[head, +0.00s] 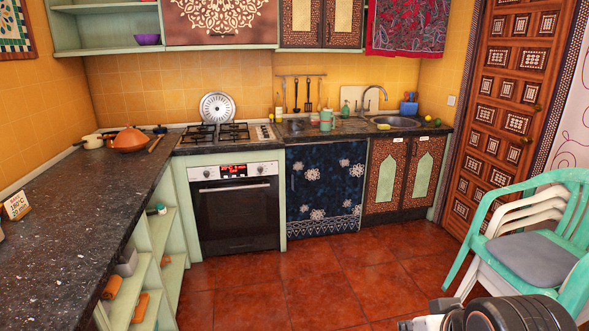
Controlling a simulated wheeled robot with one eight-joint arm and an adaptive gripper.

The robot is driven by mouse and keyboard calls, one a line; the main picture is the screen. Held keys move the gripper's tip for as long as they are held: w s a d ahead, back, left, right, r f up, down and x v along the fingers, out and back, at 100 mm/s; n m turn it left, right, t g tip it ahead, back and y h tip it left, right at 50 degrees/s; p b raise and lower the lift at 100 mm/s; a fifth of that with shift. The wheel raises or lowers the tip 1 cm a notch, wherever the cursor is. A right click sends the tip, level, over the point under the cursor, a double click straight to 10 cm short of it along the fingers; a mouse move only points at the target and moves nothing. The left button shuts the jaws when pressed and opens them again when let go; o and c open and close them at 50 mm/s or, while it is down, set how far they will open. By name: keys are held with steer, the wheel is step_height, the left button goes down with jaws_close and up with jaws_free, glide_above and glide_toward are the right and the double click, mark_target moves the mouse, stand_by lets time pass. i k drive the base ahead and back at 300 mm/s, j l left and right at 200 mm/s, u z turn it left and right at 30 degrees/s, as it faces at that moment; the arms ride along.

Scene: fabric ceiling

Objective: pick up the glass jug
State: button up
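I cannot make out a clear glass jug in the head view. A pale green mug-like vessel (326,120) with a handle stands on the back counter, left of the sink; it looks opaque, and I cannot tell its material. Part of my own dark arm shows at the bottom right corner. My gripper's fingertips cannot be seen, and nothing held is visible.
A dark counter (75,215) runs along the left, with an orange tagine (130,140) at its far end. A gas hob (228,133) sits above the oven (236,208). Stacked plastic chairs (540,235) stand at right. The red tiled floor (300,285) is clear in the middle.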

mark_target(325, 117)
steer(key=i+j+u, duration=0.3)
steer(key=i, duration=0.7)
steer(key=i+u, duration=0.35)
steer(key=i, duration=0.7)
steer(key=i+j+z, duration=0.1)
steer(key=i+z, duration=0.15)
steer(key=i, duration=0.25)
steer(key=i+j+z, duration=0.25)
steer(key=i, duration=0.2)
steer(key=i+j+z, duration=0.15)
steer(key=i+z, duration=0.15)
steer(key=i, duration=0.2)
steer(key=i+j+z, duration=0.25)
steer(key=i+j, duration=0.15)
steer(key=i+j+z, duration=0.75)
steer(key=j+z, duration=0.25)
